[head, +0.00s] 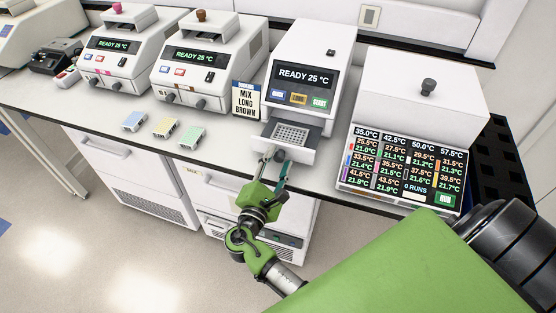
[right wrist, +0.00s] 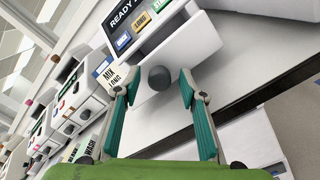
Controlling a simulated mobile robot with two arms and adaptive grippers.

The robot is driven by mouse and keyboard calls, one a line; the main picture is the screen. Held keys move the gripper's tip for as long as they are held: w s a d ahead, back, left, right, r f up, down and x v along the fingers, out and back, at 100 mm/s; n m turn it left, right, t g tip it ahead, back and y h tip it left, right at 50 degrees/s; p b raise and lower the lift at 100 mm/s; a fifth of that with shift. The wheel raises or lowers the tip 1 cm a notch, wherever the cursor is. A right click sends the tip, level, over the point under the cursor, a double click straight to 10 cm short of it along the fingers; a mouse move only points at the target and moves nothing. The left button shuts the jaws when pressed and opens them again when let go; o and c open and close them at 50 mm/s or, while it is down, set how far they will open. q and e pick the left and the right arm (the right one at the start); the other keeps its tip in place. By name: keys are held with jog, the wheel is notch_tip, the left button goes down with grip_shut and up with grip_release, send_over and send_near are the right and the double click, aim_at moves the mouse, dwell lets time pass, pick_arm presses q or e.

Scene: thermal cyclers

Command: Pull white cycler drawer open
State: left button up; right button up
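The white cycler (head: 312,62) with the "READY 25 °C" screen stands on the bench, right of centre in the head view. Its drawer (head: 309,153) sticks out at the front, and a grey well block (head: 292,134) shows in it. My right gripper (head: 273,160) is at the drawer's front. In the right wrist view, the drawer's dark round knob (right wrist: 159,78) lies between the tips of my right gripper (right wrist: 158,84). The teal-padded fingers are apart, with a gap showing on each side of the knob. My left gripper is not in view.
A "MIX LONG BROWN" sign (head: 246,100) stands left of the cycler. A box with a temperature screen (head: 405,165) stands close on its right. The floor in front is clear.

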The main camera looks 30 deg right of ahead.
jog(key=shift+s+a, duration=0.1)
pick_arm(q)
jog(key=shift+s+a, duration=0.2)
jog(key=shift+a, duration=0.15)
pick_arm(e)
jog(key=v, duration=0.7)
